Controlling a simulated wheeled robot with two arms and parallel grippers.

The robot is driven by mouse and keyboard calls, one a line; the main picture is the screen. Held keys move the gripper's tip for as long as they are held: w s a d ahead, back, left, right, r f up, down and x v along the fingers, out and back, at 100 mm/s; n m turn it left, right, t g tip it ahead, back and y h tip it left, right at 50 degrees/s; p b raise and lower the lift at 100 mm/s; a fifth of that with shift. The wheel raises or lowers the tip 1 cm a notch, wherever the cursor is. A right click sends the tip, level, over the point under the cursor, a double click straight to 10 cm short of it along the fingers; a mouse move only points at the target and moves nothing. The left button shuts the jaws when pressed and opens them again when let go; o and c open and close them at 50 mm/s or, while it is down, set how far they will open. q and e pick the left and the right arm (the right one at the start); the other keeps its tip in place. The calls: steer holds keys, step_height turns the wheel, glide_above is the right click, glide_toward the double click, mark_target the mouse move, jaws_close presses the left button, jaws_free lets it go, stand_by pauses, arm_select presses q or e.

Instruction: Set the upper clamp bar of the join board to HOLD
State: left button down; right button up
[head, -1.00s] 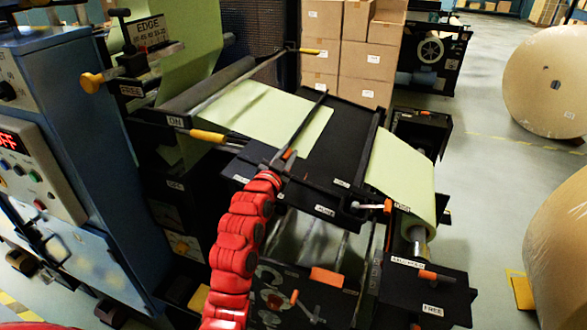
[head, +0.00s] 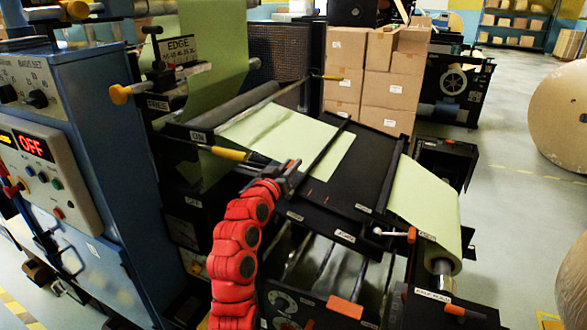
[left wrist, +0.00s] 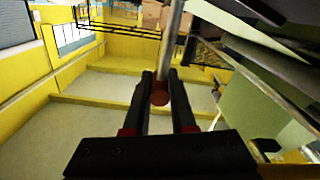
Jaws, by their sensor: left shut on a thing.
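The join board (head: 345,190) is a dark panel beside the roller stand. Its upper clamp bar (head: 328,146) is a thin dark bar lying slantwise across it, by the edge of the pale green web (head: 285,135). My left gripper (head: 290,170) is at the bar's near end and covers that end in the head view. In the left wrist view its two fingers are shut on a reddish-brown round grip (left wrist: 159,95) on a rod. Small labels sit along the board's near edge; I cannot read HOLD there. My right gripper is not in view.
A lower orange-ended lever (head: 411,235) sits at the board's right, near a second green web (head: 425,205). A yellow-handled lever (head: 228,153) is to the left of my gripper. The blue control cabinet (head: 85,150) stands at left. Stacked cartons (head: 375,75) are behind.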

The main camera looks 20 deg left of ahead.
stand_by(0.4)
arm_select(q)
steer(key=c, duration=0.8)
jaws_free()
steer(key=shift+a, duration=0.1)
steer(key=shift+o, duration=0.2)
steer(key=s+p, duration=0.7)
steer(key=s, duration=1)
steer(key=shift+s+a, duration=0.2)
steer(key=shift+a, duration=0.1)
